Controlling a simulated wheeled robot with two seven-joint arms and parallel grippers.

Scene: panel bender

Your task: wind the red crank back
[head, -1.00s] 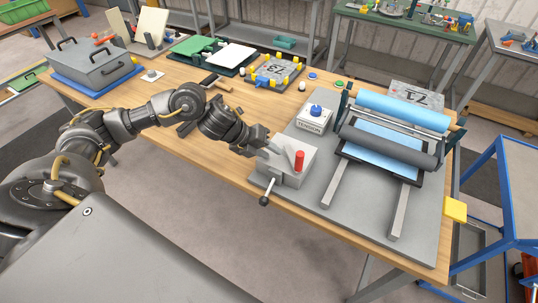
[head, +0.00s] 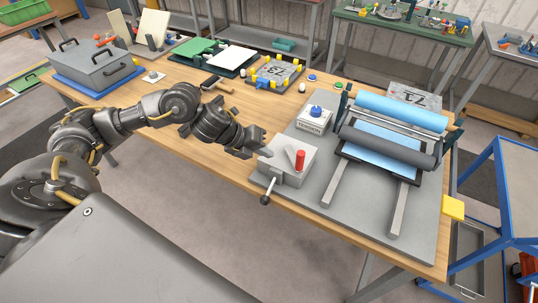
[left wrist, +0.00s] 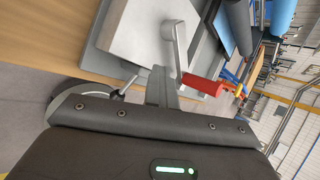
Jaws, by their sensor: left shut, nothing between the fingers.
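The red crank handle (head: 300,160) stands upright on top of a light grey box (head: 288,168) at the left front of the bender's grey base plate. In the left wrist view the red handle (left wrist: 203,85) sits on the end of a grey crank arm (left wrist: 174,45). My left gripper (head: 266,152) is shut and empty at the left edge of the box, short of the red handle. In the left wrist view its fingertips (left wrist: 161,85) lie to the left of the red handle and look apart from it. My right gripper is not in view.
A ball-ended lever (head: 265,199) sticks out at the box's front. Behind the box stands a TENSION unit with a blue knob (head: 316,110). Blue and dark rollers (head: 390,142) stand to the right. The wooden bench front (head: 215,165) left of the base plate is clear.

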